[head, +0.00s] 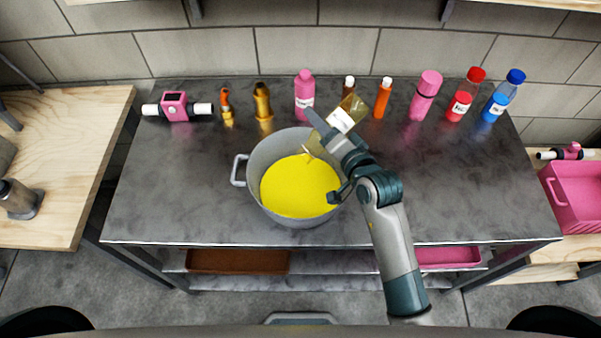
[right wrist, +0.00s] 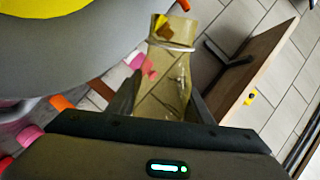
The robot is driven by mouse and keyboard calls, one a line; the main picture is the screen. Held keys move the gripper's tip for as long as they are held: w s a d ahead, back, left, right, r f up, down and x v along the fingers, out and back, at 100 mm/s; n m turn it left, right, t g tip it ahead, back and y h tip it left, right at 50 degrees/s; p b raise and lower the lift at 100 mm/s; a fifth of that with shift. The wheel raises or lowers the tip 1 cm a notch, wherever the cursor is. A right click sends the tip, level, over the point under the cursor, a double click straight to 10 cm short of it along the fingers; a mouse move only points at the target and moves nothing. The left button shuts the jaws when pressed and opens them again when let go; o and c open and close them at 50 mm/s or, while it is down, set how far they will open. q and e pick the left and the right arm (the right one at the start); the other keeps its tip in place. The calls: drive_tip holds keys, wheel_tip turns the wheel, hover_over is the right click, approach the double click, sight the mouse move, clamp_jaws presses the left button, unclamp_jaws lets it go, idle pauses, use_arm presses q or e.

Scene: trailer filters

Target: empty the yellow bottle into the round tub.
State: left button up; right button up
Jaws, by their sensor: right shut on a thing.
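The round tub (head: 251,177) is a grey pot with side handles on the dark metal table, holding a pool of bright yellow liquid (head: 299,187). I cannot tell whether liquid is flowing. My left gripper is out of view.
Along the table's back stand a pink bottle (head: 305,95), a orange bottle (head: 382,98), a pink-capped bottle (head: 425,95), a red bottle (head: 465,95), a blue bottle (head: 502,95) and brass fittings (head: 262,102). A pink crate (head: 573,205) is at right. The table's left front is clear.

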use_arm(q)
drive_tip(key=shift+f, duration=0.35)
use_arm(e)
drive_tip(key=shift+w+d+f, duration=0.1)
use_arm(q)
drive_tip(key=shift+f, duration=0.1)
use_arm(e)
drive_tip(key=shift+f, duration=0.1)
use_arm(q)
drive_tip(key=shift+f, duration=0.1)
use_arm(e)
drive_tip(key=shift+d, duration=0.1)
